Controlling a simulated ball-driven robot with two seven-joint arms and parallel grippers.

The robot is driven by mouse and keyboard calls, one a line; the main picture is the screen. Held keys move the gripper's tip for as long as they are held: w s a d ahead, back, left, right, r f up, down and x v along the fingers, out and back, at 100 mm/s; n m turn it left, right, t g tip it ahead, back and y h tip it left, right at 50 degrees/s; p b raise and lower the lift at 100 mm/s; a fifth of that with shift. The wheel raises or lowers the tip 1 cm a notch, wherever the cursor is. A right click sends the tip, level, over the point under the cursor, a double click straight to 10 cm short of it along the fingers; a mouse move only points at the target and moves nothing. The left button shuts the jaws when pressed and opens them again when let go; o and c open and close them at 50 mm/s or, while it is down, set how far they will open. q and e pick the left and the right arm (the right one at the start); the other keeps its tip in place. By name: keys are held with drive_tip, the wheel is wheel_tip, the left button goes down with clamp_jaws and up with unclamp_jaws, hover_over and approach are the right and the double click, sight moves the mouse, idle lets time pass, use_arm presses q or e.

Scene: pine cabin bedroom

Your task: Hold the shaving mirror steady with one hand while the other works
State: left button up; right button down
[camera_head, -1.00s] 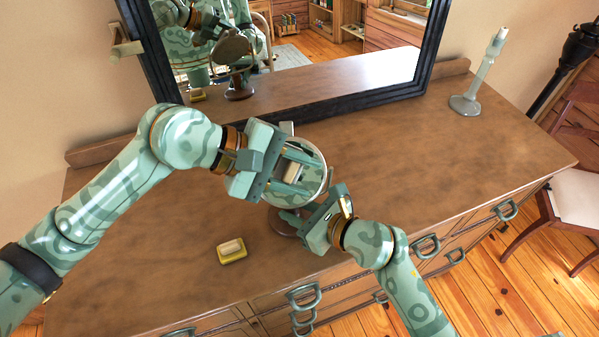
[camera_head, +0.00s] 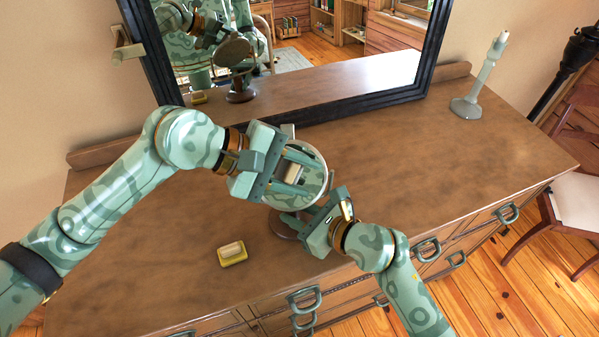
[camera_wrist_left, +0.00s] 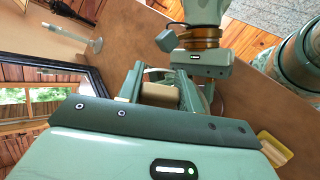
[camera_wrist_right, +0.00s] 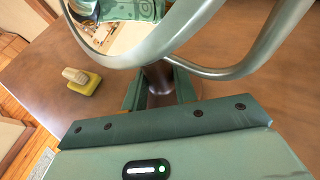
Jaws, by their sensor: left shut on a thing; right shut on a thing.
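The round shaving mirror (camera_head: 313,192) stands on the dresser on a dark brown foot (camera_head: 284,224), partly hidden by both grippers. My right gripper (camera_head: 312,219) is low at its near side. The right wrist view shows that gripper's fingers around the dark stem (camera_wrist_right: 158,78), just below the pale curved frame (camera_wrist_right: 225,68). My left gripper (camera_head: 297,168) is over the disc, shut on a small tan block (camera_head: 292,172). The block also shows in the left wrist view (camera_wrist_left: 165,97). Whether the block touches the glass is hidden.
A large black-framed mirror (camera_head: 300,112) stands behind. A pale candlestick (camera_head: 468,105) is at the far right.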

sight(300, 197)
use_arm(q)
drive_tip(key=shift+w+f, duration=0.25)
drive_tip(key=shift+w, duration=0.1)
drive_tip(key=shift+s+f, duration=0.6)
drive_tip(key=shift+f, duration=0.25)
drive_tip(key=shift+s+f, duration=0.55)
drive_tip(key=shift+f, duration=0.25)
drive_tip(key=shift+w+a+r, duration=0.1)
drive_tip(key=shift+w+r, duration=1.3)
drive_tip(key=shift+r, duration=0.15)
drive_tip(key=s+r, duration=0.3)
drive_tip(key=s, duration=0.2)
drive_tip(key=shift+d+r, duration=0.25)
drive_tip(key=shift+r, duration=0.05)
drive_tip(key=s+r, duration=0.1)
drive_tip(key=s, duration=0.1)
drive_tip(key=shift+s+r, duration=0.3)
drive_tip(key=shift+r, duration=0.05)
drive_tip(key=shift+w, duration=0.1)
